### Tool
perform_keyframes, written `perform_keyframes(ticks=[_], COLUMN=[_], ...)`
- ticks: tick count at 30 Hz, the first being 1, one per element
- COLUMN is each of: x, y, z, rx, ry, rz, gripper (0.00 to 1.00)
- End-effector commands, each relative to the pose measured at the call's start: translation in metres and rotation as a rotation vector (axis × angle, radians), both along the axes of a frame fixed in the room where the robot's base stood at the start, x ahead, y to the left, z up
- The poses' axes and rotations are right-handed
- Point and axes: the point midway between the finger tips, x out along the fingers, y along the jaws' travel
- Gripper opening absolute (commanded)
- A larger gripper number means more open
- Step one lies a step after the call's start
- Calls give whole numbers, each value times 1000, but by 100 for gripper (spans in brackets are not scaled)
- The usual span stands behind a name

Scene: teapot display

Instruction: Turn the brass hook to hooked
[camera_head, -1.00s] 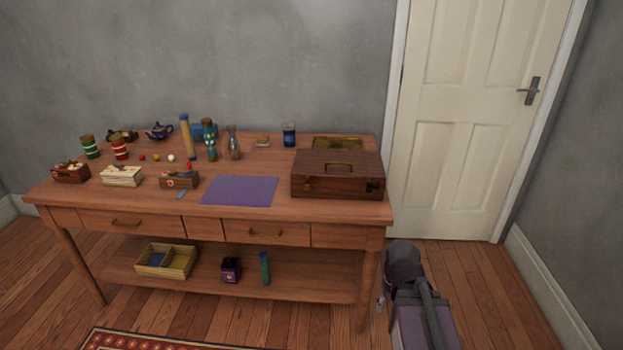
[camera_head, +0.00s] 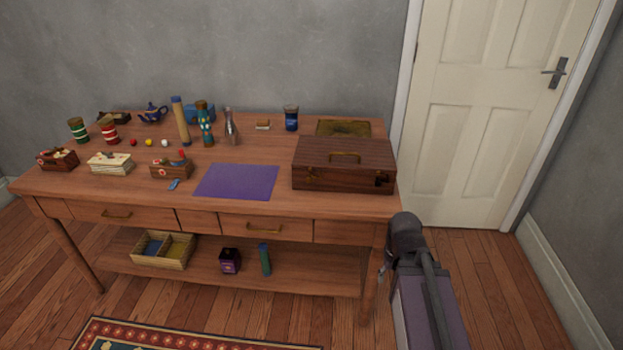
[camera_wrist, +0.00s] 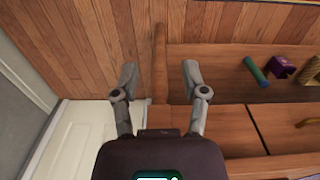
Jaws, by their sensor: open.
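A brown wooden case (camera_head: 325,169) with a handle on its lid stands on the right end of the table (camera_head: 262,150). Small brass-coloured fittings and a dark spot show on its front, but they are too small to tell which is the brass hook or how it is turned. My gripper (camera_wrist: 160,72) shows in the wrist view with its two fingers apart and nothing between them. It is beside the table's right end, apart from the case. The case is not in the wrist view.
A purple mat (camera_head: 237,182) lies left of the case. A blue jar (camera_head: 291,118) and an open brass-coloured tray (camera_head: 343,128) stand behind it. Small goods fill the table's left. The lower shelf holds a straw-coloured box (camera_head: 163,252). A white door (camera_head: 490,110) is at the right.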

Motion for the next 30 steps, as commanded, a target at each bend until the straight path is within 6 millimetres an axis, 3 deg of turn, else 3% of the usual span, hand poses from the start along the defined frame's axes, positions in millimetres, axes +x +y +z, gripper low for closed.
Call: perform_keyframes(ticks=[5, 6, 14, 23, 30], x=[0, 0, 10, 56, 95], y=[0, 0, 17, 93, 170], z=[0, 0, -2, 1, 30], rx=[0, 0, 43, 300, 664], ry=[0, 0, -55, -288, -464], rz=[0, 0, -25, -198, -468], gripper=[57, 66, 66, 66, 66])
